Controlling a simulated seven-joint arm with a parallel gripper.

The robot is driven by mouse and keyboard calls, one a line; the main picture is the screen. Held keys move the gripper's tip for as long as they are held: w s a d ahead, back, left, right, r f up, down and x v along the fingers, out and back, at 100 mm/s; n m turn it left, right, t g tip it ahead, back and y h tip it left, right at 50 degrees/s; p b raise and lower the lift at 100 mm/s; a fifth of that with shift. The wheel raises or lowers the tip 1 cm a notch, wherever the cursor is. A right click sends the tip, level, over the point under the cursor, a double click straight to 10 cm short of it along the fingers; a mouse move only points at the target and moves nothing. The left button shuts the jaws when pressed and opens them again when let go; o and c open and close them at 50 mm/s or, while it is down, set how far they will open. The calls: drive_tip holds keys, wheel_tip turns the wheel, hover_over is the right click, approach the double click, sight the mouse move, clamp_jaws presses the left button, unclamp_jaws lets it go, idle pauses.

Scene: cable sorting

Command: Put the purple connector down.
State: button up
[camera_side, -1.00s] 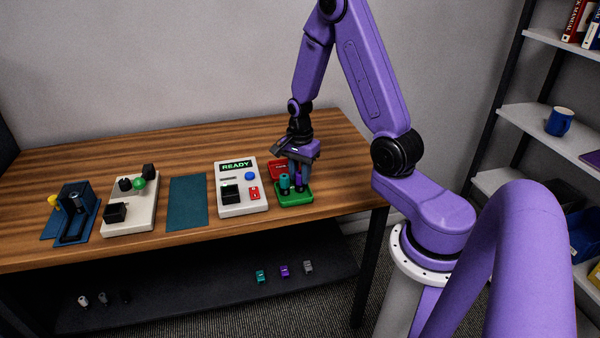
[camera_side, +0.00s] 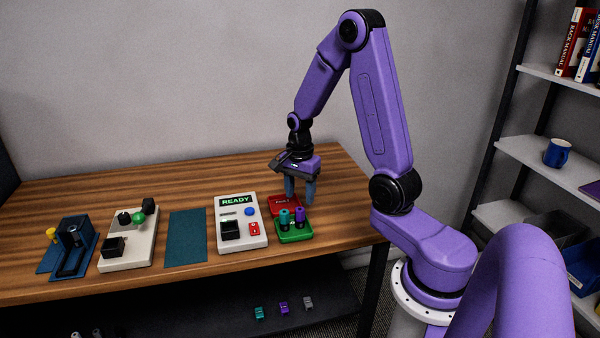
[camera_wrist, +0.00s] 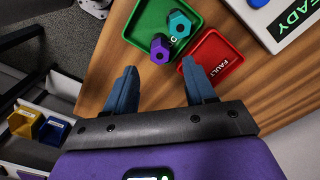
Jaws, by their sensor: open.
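The purple connector (camera_side: 300,215) stands in the green tray (camera_side: 297,237), at the right of a teal connector (camera_side: 284,219). In the wrist view the purple connector (camera_wrist: 160,50) and teal connector (camera_wrist: 179,24) both show inside the green tray (camera_wrist: 143,27). My gripper (camera_side: 299,198) is open and empty, above and behind the connectors in the side view. In the wrist view my gripper's fingers (camera_wrist: 160,85) are spread wide with nothing between them, and the purple connector lies beyond their tips.
A red tray marked FAULT (camera_wrist: 212,61) adjoins the green tray. A white tester reading READY (camera_side: 240,220) stands at its left, then a teal mat (camera_side: 187,238), a white fixture (camera_side: 130,240) and a blue holder (camera_side: 74,248). The table behind is clear.

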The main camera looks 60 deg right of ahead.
sight(300, 209)
wheel_tip(300, 209, up, 6)
drive_tip(key=s+a+r+n, duration=0.1)
drive_tip(key=s+a+n, duration=0.2)
drive_tip(key=a+n, duration=0.5)
drive_tip(key=s+a+r+n, duration=0.2)
drive_tip(key=s+a+n, duration=0.2)
drive_tip(key=a+n, duration=0.3)
drive_tip(key=s+a+n, duration=0.2)
drive_tip(key=s+n, duration=0.5)
drive_tip(key=s+a+n, duration=0.3)
drive_tip(key=s+n, duration=0.4)
drive_tip(key=n, duration=0.1)
drive_tip(key=shift+s+r+n, duration=0.3)
drive_tip(key=shift+r, duration=0.05)
drive_tip(key=shift+a, duration=0.1)
